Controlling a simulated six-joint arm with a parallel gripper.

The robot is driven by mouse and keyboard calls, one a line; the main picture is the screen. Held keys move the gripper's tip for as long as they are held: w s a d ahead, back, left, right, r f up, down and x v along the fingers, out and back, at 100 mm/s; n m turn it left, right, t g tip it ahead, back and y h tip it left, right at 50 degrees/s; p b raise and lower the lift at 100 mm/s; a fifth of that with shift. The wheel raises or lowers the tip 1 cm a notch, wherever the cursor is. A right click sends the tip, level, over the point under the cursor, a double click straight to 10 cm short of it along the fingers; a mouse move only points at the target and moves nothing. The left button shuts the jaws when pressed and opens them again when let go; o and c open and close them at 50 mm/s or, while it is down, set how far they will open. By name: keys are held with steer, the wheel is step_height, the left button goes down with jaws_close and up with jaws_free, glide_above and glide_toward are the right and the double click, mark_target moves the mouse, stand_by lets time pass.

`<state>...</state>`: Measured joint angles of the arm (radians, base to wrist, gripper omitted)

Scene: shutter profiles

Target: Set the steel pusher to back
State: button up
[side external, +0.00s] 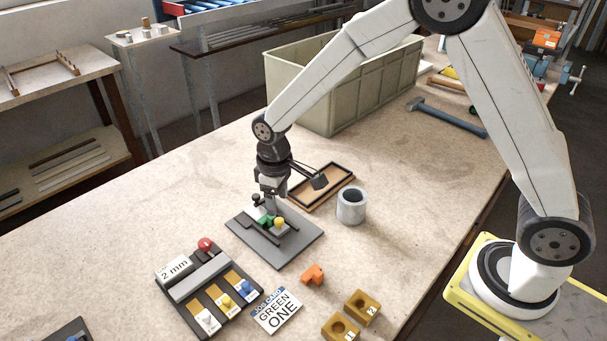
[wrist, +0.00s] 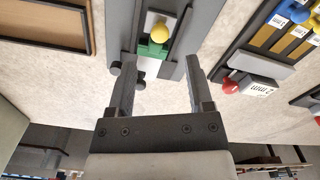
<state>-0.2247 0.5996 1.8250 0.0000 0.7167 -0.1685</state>
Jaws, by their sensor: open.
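A grey fixture plate (side external: 300,249) lies on the bench with dark rails on it. On it sit a green block (side external: 266,219) and a yellow knob (side external: 279,221); the wrist view shows the green block (wrist: 153,48) beside the yellow knob (wrist: 159,30) in a channel. A pale block with dark round knobs (wrist: 115,69) adjoins the green block and may be the steel pusher; I cannot tell for sure. My gripper (wrist: 160,62) is open just above this end of the fixture, with nothing seen between its fingers. In the side view it partly hides the pale block.
A grey cup (side external: 352,208) and a wooden tray (side external: 333,190) stand beside the fixture. A "2 mm" panel (side external: 212,270), a "GREEN ONE" card (side external: 277,311), an orange piece (side external: 313,274) and two ochre blocks (side external: 362,306) lie in front. A large green crate (side external: 300,95) stands behind.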

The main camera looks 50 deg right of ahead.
mark_target(279, 220)
steer(key=shift+f, duration=2.85)
jaws_close()
